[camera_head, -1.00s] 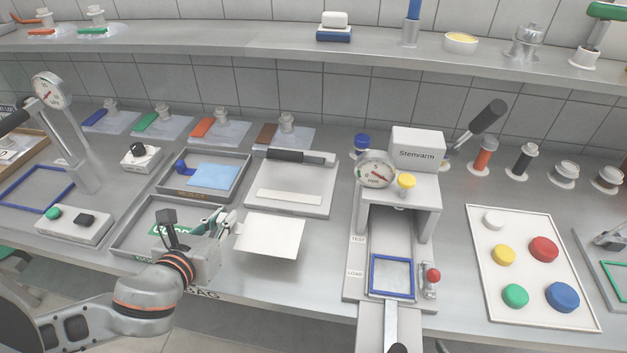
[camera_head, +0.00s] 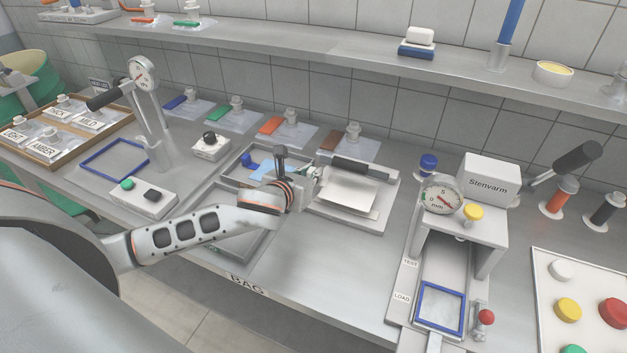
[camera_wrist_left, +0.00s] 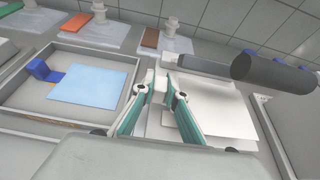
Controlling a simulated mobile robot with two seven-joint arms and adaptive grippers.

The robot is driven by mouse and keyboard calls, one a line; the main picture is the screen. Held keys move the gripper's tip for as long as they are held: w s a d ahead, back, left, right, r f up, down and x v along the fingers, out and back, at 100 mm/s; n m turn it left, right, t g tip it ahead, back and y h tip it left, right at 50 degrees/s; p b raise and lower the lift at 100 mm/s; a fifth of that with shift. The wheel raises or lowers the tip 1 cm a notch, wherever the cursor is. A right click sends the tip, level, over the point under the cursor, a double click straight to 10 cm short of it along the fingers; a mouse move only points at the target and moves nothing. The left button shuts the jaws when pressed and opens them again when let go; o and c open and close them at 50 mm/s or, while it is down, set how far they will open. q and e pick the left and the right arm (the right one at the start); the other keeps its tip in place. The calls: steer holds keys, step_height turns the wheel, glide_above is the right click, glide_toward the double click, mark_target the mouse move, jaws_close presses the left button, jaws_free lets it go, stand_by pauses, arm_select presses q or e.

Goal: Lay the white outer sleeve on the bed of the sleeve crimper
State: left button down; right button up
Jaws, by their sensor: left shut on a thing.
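The white outer sleeve (camera_head: 350,192) is a flat white sheet. My left gripper (camera_head: 318,174) is shut on its left edge and holds it over the sleeve crimper (camera_head: 372,224), a pale grey plate with a dark-handled bar at its back. In the left wrist view the fingers (camera_wrist_left: 160,88) pinch the sleeve (camera_wrist_left: 215,108), which spreads to the right in front of the dark crimper handle (camera_wrist_left: 270,72). The sleeve covers much of the crimper bed. Whether it touches the bed I cannot tell. My right gripper is not in view.
A tray with a light blue sheet (camera_wrist_left: 88,85) and a blue clip lies left of the crimper. The Stenvarm press (camera_head: 488,182) with a gauge stands to the right. Several pouches with spouts line the back. A grey tray (camera_head: 195,230) lies at the front.

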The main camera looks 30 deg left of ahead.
arm_select(q)
steer(key=shift+w, duration=0.5)
step_height(320, 180, down, 4)
steer(key=shift+r+b, duration=0.2)
steer(key=shift+b, duration=0.15)
steer(key=shift+f, duration=0.1)
steer(key=c, duration=2)
jaws_free()
steer(key=shift+c, duration=0.2)
steer(key=shift+s+r, duration=0.15)
steer(key=shift+r, duration=0.05)
steer(key=p+v, duration=0.1)
steer(key=v, duration=1)
steer(key=shift+s+r, duration=0.15)
steer(key=shift+s, duration=0.25)
